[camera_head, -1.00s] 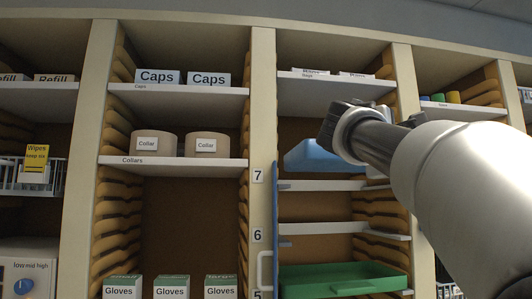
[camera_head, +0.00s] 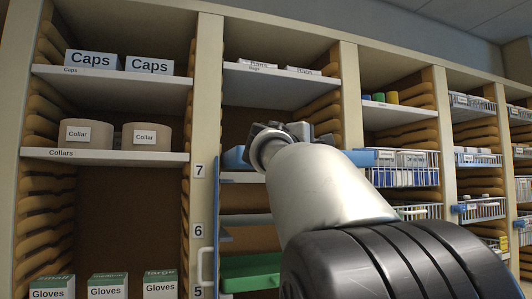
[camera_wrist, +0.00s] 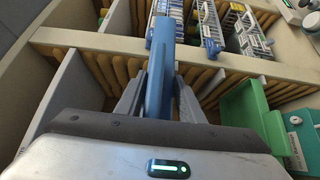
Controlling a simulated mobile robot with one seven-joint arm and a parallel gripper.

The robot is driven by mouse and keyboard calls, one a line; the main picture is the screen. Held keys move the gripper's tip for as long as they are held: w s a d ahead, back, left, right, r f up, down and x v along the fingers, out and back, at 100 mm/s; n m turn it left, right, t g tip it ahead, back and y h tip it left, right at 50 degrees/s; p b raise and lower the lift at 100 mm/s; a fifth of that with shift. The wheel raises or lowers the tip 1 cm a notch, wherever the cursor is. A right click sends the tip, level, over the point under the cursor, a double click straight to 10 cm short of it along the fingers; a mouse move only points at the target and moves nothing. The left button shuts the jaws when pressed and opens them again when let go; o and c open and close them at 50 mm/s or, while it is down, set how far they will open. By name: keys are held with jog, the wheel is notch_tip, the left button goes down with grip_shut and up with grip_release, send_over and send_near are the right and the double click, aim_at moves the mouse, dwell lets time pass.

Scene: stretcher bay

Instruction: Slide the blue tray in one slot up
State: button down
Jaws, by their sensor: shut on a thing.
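The blue tray (camera_head: 234,158) is in the middle bay, near the slot marked 7 and just above a grey shelf. My arm hides much of it in the head view. In the wrist view the blue tray (camera_wrist: 157,85) shows edge-on between the two fingers. My gripper (camera_wrist: 160,77) is shut on it. I cannot tell whether the tray is seated on slot ledges.
A green tray (camera_head: 245,270) sits lower in the same bay. A shelf with boxes (camera_head: 270,85) is above. The number post (camera_head: 199,232) stands left. Wire baskets (camera_head: 405,175) with packs fill the bay to the right. Brown slot ledges line the bay sides.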

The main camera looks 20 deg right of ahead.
jog(key=shift+w+d+f+p, duration=0.1)
jog(key=shift+w+d+p, duration=0.1)
jog(key=shift+w+p, duration=2.35)
jog(key=shift+w+d+p, duration=0.15)
jog(key=shift+w+p, duration=1.25)
jog(key=shift+w, duration=2.1)
jog(key=shift+w+d+f+p, duration=0.1)
jog(key=shift+w+f+p, duration=0.05)
jog(key=shift+w+p, duration=0.75)
jog(key=shift+w+f+p, duration=0.1)
jog(key=shift+w+p, duration=0.55)
jog(key=shift+w, duration=0.55)
jog(key=shift+w+p, duration=0.2)
jog(key=shift+p, duration=0.15)
jog(key=shift+w, duration=0.1)
jog(key=shift+f+b, duration=1)
jog(key=c, duration=1.1)
grip_release()
